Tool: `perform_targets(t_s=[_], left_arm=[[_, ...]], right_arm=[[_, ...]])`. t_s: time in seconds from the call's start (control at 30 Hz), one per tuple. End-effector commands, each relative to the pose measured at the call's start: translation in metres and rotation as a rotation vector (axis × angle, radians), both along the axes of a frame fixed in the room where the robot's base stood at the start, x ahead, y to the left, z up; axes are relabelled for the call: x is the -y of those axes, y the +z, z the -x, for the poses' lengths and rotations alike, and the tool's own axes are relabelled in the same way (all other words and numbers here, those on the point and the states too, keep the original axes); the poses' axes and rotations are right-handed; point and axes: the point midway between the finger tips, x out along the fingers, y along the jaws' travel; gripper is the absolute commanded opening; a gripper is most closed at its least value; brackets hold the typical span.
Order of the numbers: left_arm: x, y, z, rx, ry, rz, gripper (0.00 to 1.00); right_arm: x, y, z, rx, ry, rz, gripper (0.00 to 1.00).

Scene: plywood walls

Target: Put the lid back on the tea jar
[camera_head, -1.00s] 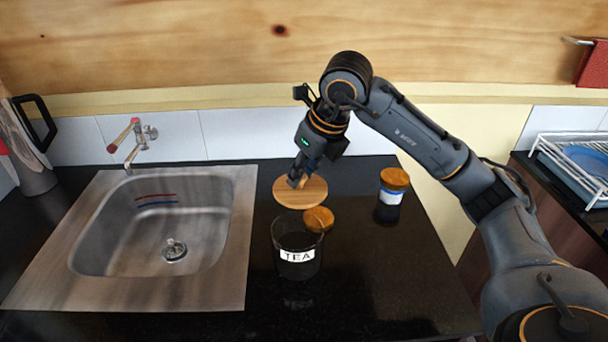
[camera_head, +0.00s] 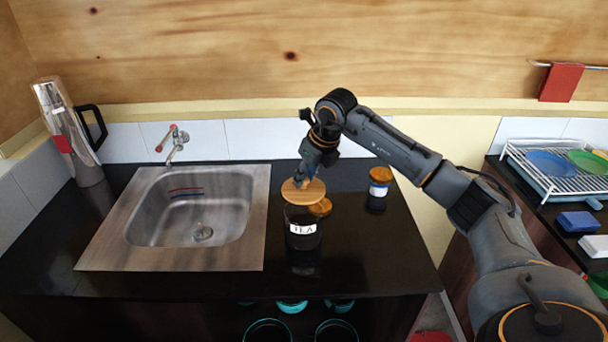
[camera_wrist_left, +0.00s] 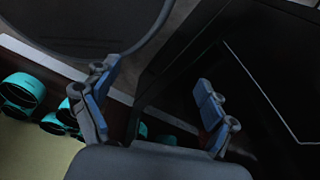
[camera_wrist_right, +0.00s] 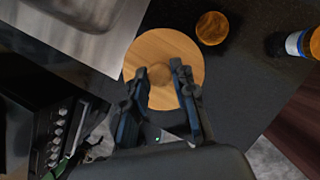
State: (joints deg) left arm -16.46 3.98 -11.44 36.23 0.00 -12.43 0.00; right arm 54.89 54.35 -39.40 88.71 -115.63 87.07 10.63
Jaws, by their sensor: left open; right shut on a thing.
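The tea jar (camera_head: 303,238) is a dark, see-through jar with a white TEA label, upright on the black counter right of the sink. Its lid (camera_head: 293,197) is a flat, light wooden disc with a knob. My right gripper (camera_head: 301,181) is shut on the lid's knob, at the back upper edge of the jar in the head view. In the right wrist view the lid (camera_wrist_right: 182,50) is below the fingers and the jar is hidden. I cannot tell if lid and jar touch. My left gripper (camera_wrist_left: 155,105) is open and empty, seen only in the left wrist view.
A small wooden-lidded container (camera_head: 321,207) stands close behind the tea jar. A jar with a blue and white label (camera_head: 379,190) is further right. A dish rack (camera_head: 560,165) is far right.

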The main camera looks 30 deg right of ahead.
Motion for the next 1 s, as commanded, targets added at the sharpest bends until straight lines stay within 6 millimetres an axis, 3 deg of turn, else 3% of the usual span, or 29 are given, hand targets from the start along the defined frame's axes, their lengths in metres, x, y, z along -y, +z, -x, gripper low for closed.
perform_targets(t_s=[0.5, 1.0], left_arm=[[-0.011, -0.037, 0.026, -0.041, -0.004, -0.015, 0.85], [-0.01, -0.039, 0.015, -0.024, -0.004, -0.014, 0.85]], right_arm=[[0.0, -0.05, 0.0, 0.001, 0.0, 0.0, 0.0], [0.0, -0.055, 0.0, 0.001, 0.0, 0.0, 0.0]])
